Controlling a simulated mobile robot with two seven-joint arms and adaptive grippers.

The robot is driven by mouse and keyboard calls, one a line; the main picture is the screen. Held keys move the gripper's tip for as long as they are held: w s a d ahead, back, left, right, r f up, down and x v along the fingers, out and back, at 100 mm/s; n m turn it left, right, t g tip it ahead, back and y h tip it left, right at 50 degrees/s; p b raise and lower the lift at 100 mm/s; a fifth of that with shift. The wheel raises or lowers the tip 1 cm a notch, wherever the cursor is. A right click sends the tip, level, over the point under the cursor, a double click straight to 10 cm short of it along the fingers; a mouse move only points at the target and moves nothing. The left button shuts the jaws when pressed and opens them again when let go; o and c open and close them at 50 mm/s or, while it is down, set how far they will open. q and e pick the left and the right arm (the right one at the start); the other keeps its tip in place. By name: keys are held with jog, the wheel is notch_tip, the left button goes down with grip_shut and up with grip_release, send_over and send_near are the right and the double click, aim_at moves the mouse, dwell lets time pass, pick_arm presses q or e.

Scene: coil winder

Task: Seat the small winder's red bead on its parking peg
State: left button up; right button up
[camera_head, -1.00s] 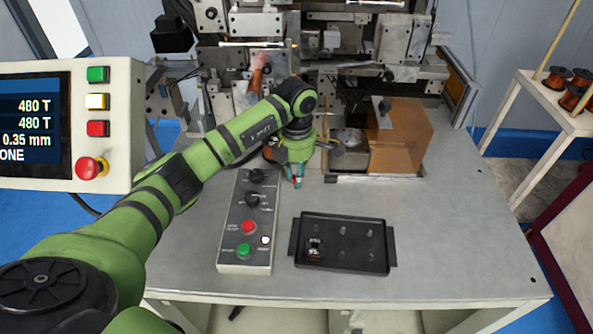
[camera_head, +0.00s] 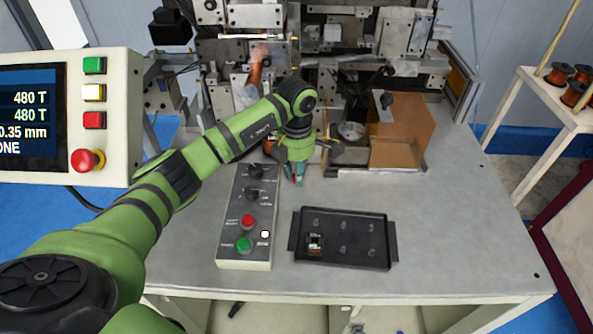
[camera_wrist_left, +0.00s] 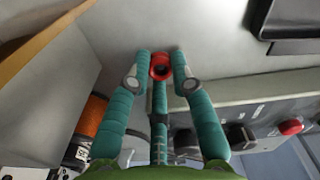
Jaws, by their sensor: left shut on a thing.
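My left gripper (camera_head: 297,178) hangs over the table between the winder and the control box, fingers pointing down. The bead is mostly hidden by the fingers in the head view. I cannot make out the parking peg in either view. The winder (camera_head: 350,75) stands at the back of the table. My right gripper is not in view.
The control box (camera_head: 232,215) with knobs and buttons lies just in front of the gripper. A black tray (camera_head: 293,240) holding a small part is to its right. An orange transparent cover (camera_head: 405,135) stands behind right. The right side of the table is clear.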

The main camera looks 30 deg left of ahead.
pick_arm(q)
jog(key=shift+f, duration=0.3)
jog(key=o, duration=0.8)
jog(key=shift+r, duration=0.15)
notch_tip(320, 180, up, 12)
jog(key=shift+f, duration=0.1)
